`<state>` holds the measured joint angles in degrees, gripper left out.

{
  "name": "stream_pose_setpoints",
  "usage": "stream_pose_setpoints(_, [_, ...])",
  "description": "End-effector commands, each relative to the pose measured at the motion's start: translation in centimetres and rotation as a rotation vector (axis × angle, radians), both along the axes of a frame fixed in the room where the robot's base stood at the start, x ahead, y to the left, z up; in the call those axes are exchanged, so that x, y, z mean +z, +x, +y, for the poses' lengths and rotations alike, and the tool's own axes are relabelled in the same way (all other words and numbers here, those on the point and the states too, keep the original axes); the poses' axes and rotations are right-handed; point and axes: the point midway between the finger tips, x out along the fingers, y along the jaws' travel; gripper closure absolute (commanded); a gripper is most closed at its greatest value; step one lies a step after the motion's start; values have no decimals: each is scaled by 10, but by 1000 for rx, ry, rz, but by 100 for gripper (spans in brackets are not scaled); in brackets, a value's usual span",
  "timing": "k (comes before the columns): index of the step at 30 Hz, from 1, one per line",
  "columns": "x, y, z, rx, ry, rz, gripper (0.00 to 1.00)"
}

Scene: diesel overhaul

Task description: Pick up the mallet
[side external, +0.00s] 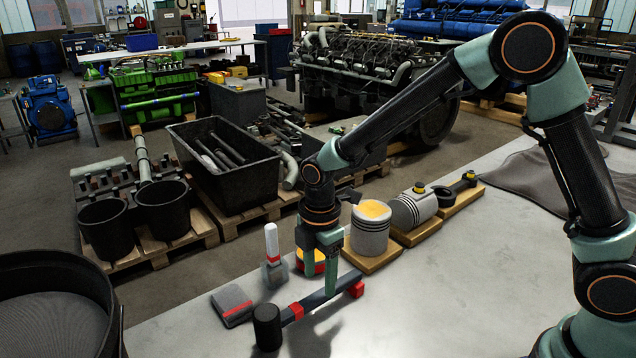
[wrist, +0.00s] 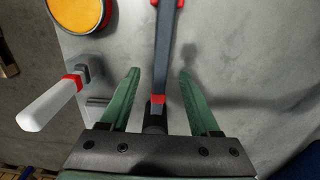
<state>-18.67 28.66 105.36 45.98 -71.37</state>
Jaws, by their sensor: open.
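The mallet lies on the pale grey worktop, with a black cylindrical head (side external: 267,327) and a dark handle (side external: 300,307) with red bands. In the wrist view the handle (wrist: 164,60) runs up the picture between my fingers, and the dark head is partly hidden by the gripper body. My gripper (side external: 320,284) is open and points down over the handle. In the wrist view one finger of my gripper (wrist: 160,75) is on each side of the handle, with a gap on both sides. I cannot tell how far the fingertips are above the worktop.
A white-handled tool (side external: 272,244) and a red tin with a yellow top (side external: 308,264) stand close behind the mallet. A grey block with a red stripe (side external: 231,305) lies left. A piston (side external: 370,235) stands on a wooden block behind right. The worktop (side external: 450,265) is clear to the right.

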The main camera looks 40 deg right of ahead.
Motion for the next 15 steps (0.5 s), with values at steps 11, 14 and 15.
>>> stream_pose_setpoints(11, [-46,-2,5,-1,-1,2,38])
stream_pose_setpoints(14, [-51,-2,5,-1,0,1,38])
stream_pose_setpoints(15, [-52,-2,5,-1,0,0,38])
